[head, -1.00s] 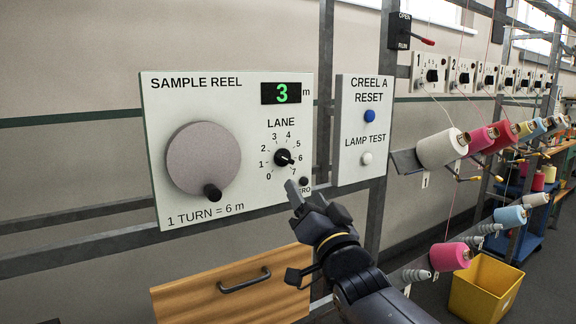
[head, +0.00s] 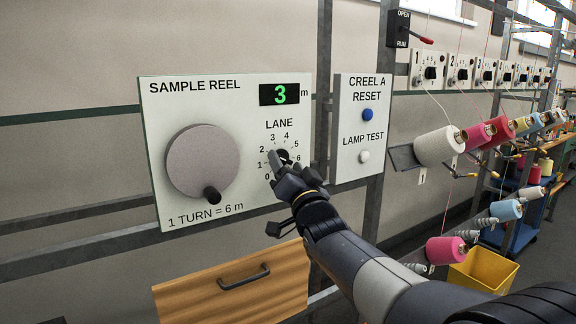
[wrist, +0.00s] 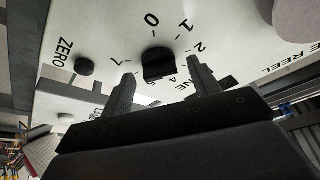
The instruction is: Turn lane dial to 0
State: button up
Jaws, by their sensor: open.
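The lane dial is a small black knob (head: 283,155) on the white sample reel panel, ringed by the numbers 0 to 7. My gripper (head: 287,166) is in front of it and covers part of the knob and the lower right numbers. In the wrist view the knob (wrist: 158,62) shows upside down, with 0 above it. My gripper (wrist: 160,76) is open there, one finger on each side of the knob's lower part. I see no clear grip on it. The knob's pointer mark is hidden, so its setting cannot be read.
The large grey reel disc (head: 204,162) with a black crank handle is left of the dial. The green display (head: 279,94) reads 3. The black zero button (wrist: 85,66) is close beside the fingers. The reset panel (head: 364,128) stands to the right, a wooden drawer (head: 230,285) below.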

jog(key=shift+c, duration=0.2)
jog(key=c, duration=0.9)
jog(key=shift+c, duration=0.2)
jog(key=shift+f+n+b, duration=0.15)
jog(key=shift+n+b, duration=0.2)
jog(key=shift+n, duration=0.05)
